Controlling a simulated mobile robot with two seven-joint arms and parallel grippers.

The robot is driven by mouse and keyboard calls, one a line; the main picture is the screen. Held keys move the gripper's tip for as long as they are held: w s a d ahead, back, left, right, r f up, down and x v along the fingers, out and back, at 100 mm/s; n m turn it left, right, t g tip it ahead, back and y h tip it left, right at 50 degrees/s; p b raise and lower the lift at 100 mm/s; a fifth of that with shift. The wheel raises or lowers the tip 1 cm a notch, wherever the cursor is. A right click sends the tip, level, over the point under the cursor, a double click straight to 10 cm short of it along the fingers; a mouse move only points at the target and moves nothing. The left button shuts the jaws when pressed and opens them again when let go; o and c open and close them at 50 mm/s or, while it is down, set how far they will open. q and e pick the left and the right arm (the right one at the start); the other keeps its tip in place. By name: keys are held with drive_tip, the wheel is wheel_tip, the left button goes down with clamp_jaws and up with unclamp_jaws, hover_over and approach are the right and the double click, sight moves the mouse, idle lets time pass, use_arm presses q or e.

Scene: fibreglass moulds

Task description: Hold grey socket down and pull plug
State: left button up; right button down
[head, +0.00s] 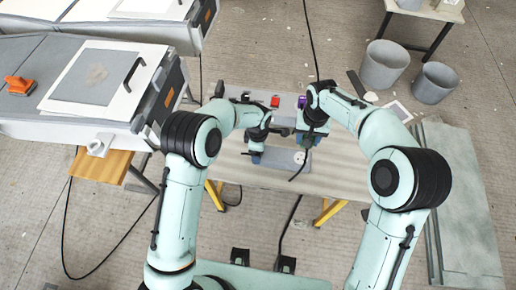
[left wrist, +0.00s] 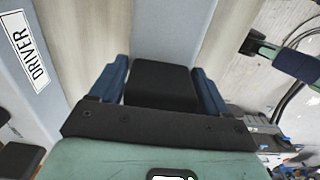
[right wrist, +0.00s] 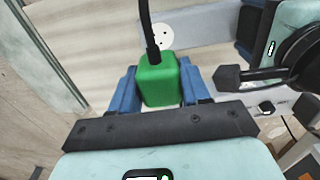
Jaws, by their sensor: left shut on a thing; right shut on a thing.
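The grey socket (head: 275,177) is a long bar on the bench, with a round white face (right wrist: 162,36) at one end and a black block (left wrist: 165,80) at the other. The white face also shows in the head view (head: 299,157). My left gripper (left wrist: 163,78) is shut on the black block. My right gripper (right wrist: 160,82) is shut on a green plug (right wrist: 160,80) with a black cable (right wrist: 148,25). The white face shows uncovered just beyond the plug in the right wrist view. The plug's pins are hidden. In the head view my right gripper (head: 304,141) hides the plug.
The bench (head: 315,181) has yellow legs. A red item (head: 275,101) and a purple item (head: 301,101) sit at its back. A strip labelled DRIVER (left wrist: 28,50) is left in the left wrist view. Grey buckets (head: 384,65) stand back right. A mould table (head: 95,120) stands left.

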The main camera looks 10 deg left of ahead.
use_arm(q)
drive_tip(key=o, duration=1.4)
drive_tip(key=shift+r, duration=0.1)
wheel_tip(320, 180, up, 12)
drive_tip(key=shift+f, duration=0.1)
drive_tip(key=shift+s, duration=0.1)
